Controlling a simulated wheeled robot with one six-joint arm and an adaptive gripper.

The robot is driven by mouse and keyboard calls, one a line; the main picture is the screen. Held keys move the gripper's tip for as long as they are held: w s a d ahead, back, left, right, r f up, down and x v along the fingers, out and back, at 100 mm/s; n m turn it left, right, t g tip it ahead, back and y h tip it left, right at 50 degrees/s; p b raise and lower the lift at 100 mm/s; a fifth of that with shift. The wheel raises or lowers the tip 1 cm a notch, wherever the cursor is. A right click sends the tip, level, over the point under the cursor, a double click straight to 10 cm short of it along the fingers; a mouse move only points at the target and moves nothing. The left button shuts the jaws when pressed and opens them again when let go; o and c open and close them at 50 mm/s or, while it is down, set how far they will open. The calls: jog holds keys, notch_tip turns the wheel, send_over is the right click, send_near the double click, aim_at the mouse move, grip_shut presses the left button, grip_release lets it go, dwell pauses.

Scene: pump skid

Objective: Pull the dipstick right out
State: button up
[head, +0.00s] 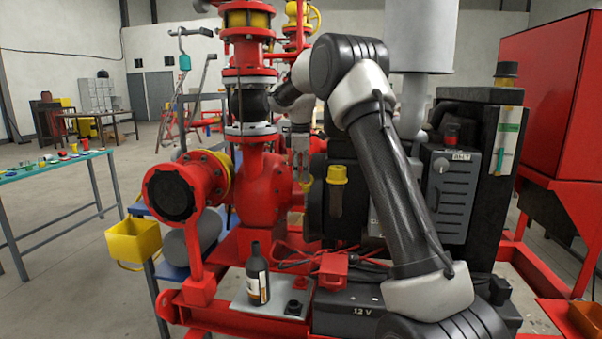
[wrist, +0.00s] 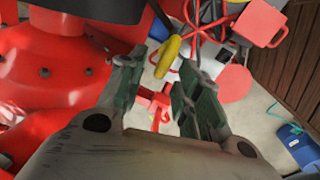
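The dipstick's yellow loop handle (wrist: 168,56) shows in the wrist view just beyond my fingertips, nearer the right finger. In the head view a small bit of the yellow handle (head: 308,185) shows beside the dark engine, below my gripper (head: 301,176). In the wrist view my gripper (wrist: 158,72) is open, with a clear gap between its green-grey finger pads. Nothing is held between them. Whether the right fingertip touches the handle, I cannot tell. The dipstick's stem is not clearly seen.
The red pump casing (head: 262,190) stands left of my gripper. A yellow-capped filler (head: 337,176) is close on its right. A red-capped box (head: 333,270), a dark bottle (head: 257,274) and the 12 V battery (head: 350,312) are below. Cables loop beneath the engine.

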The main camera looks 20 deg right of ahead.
notch_tip(320, 180, up, 12)
jog(key=s, duration=0.1)
jog(key=shift+s+a, duration=0.25)
jog(key=shift+a, duration=0.1)
dwell(0.4)
